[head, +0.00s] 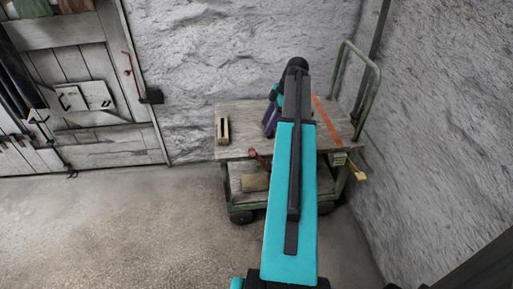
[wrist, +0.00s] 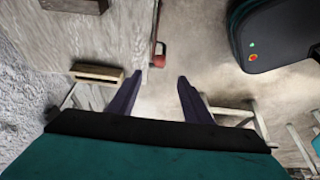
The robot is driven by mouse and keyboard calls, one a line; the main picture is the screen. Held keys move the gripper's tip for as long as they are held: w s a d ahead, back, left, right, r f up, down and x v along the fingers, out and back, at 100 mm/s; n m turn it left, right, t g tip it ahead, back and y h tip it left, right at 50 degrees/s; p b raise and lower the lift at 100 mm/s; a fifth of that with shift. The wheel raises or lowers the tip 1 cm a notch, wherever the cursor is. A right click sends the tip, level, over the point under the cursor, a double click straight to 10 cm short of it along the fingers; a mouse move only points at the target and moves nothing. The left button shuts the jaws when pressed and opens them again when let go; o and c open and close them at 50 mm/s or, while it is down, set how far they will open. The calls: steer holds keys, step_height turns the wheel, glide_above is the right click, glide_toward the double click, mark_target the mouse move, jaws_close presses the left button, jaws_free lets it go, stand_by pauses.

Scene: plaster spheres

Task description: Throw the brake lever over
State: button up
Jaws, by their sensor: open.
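A trolley (head: 235,108) with a worn plank top and a green frame stands against the wall. A short lever with a red knob (head: 258,155) sits at its front edge; it also shows in the wrist view (wrist: 159,60). A yellow-ended handle (head: 356,174) sticks out at the trolley's right front corner. I cannot tell for certain which is the brake lever. My gripper (head: 270,118) is over the trolley top, partly hidden by my arm. In the wrist view its dark purple fingers (wrist: 158,84) are apart and empty, with the red knob beyond the gap between their tips.
A pale slotted block (head: 222,131) stands on the trolley's left end. An orange strip (head: 333,120) lies on its right side. A wood piece (head: 255,182) is on the lower shelf. A plank door (head: 85,90) is at left. The floor (head: 130,230) in front is clear.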

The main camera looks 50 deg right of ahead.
steer(key=shift+p+x, duration=0.5)
steer(key=shift+x, duration=6.45)
